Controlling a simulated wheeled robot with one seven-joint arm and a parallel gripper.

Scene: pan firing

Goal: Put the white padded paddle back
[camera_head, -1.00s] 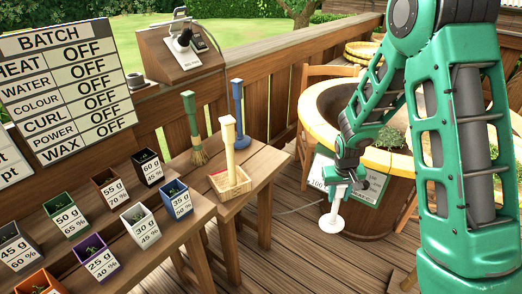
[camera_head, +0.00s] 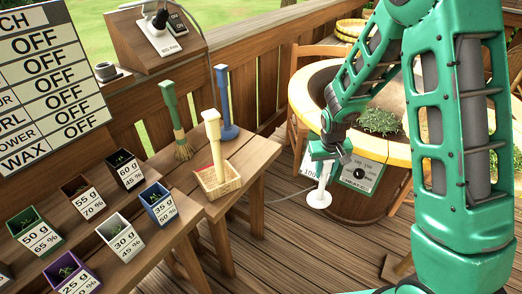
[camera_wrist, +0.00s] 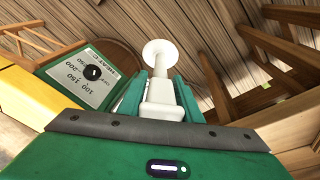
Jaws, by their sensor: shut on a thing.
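The white padded paddle (camera_head: 318,196) hangs below my gripper (camera_head: 325,160), with its round white pad at the bottom, above the deck floor. My gripper is shut on its handle. In the wrist view the paddle (camera_wrist: 159,60) stands between the two green fingers (camera_wrist: 160,98), its round pad pointing away from the gripper. The paddle is in front of the round wooden-rimmed pan and to the right of the small bench.
Labelled boxes (camera_head: 117,237) stand on the longer bench. The round pan (camera_head: 300,95) with leaves stands behind my gripper.

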